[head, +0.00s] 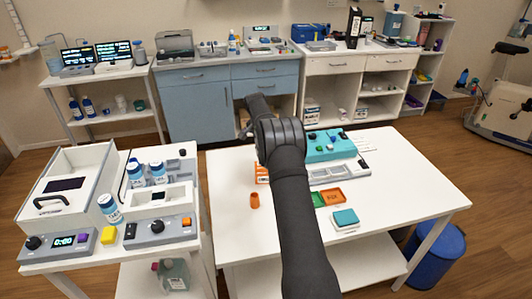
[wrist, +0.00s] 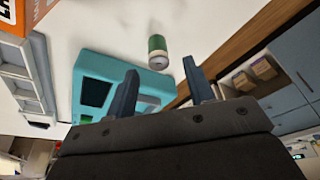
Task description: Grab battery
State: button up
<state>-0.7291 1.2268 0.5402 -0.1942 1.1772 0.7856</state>
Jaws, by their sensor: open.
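A small green cylinder with a pale metallic end (wrist: 158,50), which looks like the battery, is on the white table in the wrist view. I cannot make it out in the head view, where my arm covers part of the table. My gripper (wrist: 159,66) is open, with its two dark fingers apart. In the wrist view the cylinder appears between and just beyond the fingertips, with nothing held. In the head view the gripper end (head: 245,129) is partly hidden behind my arm.
A teal device (wrist: 92,72) lies close to the left finger; it also shows in the head view (head: 325,153). An orange-white box (wrist: 18,14) and grey tray (wrist: 22,68) are left of it. An orange cup (head: 254,201) stands nearer. The white table (head: 415,180) is clear at right.

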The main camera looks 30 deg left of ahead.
jog(key=x, duration=0.5)
jog(key=shift+s, duration=0.15)
grip_shut()
